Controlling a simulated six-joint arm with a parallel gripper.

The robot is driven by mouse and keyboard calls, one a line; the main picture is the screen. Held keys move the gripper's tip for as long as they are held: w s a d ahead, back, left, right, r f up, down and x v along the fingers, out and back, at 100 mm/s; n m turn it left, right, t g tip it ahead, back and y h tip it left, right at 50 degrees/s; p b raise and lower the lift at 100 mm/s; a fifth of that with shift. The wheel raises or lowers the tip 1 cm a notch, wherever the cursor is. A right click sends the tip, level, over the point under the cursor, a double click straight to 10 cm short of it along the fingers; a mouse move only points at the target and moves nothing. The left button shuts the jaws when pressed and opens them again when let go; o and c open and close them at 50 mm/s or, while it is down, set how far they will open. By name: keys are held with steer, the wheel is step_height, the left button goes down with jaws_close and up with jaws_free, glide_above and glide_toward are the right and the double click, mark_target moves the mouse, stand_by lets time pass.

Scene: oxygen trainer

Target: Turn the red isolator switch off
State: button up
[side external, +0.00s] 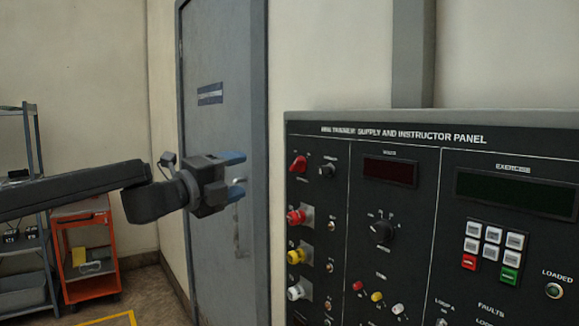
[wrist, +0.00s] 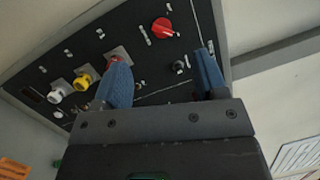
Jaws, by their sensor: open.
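The red isolator switch (side external: 299,164) is a red rotary knob at the top left of the black instructor panel (side external: 330,250). In the wrist view the red knob (wrist: 164,28) shows beyond the fingers, nearer the right one, with its pointer grip slanting across it. My gripper (side external: 236,169) is in the air to the left of the panel, apart from the switch and roughly level with it. In the wrist view its two blue fingers (wrist: 163,80) are spread with nothing between them. The left finger partly hides a red connector.
Below the switch are red (side external: 296,217), yellow (side external: 295,257) and white (side external: 295,292) connectors. A small black knob (side external: 327,170) sits right of the switch. A grey door (side external: 222,130), an orange cart (side external: 88,250) and shelving stand behind. The space between gripper and panel looks clear.

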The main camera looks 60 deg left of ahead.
mark_target(293, 165)
steer(key=w+m+h, duration=0.1)
steer(key=w+m, duration=0.2)
steer(key=w, duration=0.1)
steer(key=w+m+h, duration=0.1)
steer(key=w+m, duration=0.2)
steer(key=w, duration=0.1)
steer(key=w+m+h, duration=0.2)
steer(key=w, duration=0.3)
steer(key=shift+r+m+g, duration=0.4)
steer(key=shift+s, duration=0.1)
steer(key=shift+c, duration=0.4)
steer(key=c, duration=0.8)
steer(key=shift+c, duration=0.2)
